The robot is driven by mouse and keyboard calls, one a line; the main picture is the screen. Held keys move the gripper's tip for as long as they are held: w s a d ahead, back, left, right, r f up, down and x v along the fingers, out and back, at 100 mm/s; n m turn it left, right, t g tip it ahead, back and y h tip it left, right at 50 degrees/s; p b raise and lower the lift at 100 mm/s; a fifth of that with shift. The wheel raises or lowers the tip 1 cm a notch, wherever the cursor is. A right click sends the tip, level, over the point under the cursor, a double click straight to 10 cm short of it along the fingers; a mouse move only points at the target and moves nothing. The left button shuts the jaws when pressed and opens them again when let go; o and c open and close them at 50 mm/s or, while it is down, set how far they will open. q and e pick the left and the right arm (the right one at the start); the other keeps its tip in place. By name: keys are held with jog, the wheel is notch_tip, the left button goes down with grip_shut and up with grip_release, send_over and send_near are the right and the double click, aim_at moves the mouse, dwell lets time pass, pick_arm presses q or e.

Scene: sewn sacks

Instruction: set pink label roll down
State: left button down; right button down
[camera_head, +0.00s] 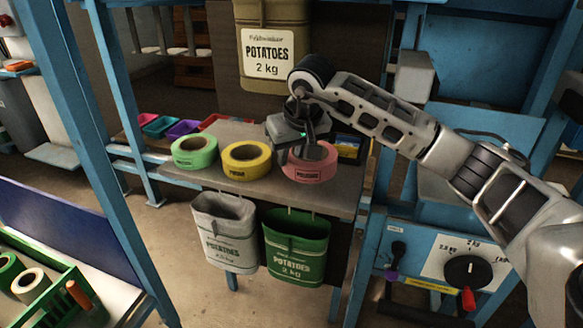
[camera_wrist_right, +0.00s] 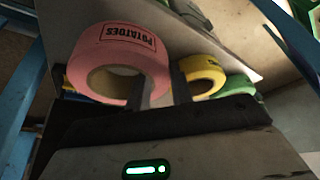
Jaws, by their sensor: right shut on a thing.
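The pink label roll (camera_head: 316,168) lies flat at the right end of the grey shelf (camera_head: 235,186), or just above it; I cannot tell if it touches. My right gripper (camera_head: 310,146) comes down on it from above and is shut on its ring wall. In the right wrist view the pink roll (camera_wrist_right: 117,62) with its POTATOES label sits at the fingers (camera_wrist_right: 162,92). To its left in the head view stand a yellow roll (camera_head: 246,172) and a green roll (camera_head: 194,161). My left gripper is not in view.
A grey sack (camera_head: 226,245) and a green sack (camera_head: 296,258) hang below the shelf's front edge. Small coloured trays (camera_head: 182,128) and a blue-and-yellow box (camera_head: 348,147) sit behind the rolls. Blue frame posts stand on both sides. A dial panel (camera_head: 462,262) is at the lower right.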

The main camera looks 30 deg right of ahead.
jog(key=shift+w+d+f, duration=0.15)
jog(key=shift+f, duration=0.85)
jog(key=shift+w+d+f, duration=0.1)
jog(key=shift+w+f, duration=0.05)
jog(key=shift+f, duration=0.85)
jog(key=shift+f, duration=0.1)
jog(key=c, duration=1.2)
grip_release()
jog(key=shift+c, duration=0.2)
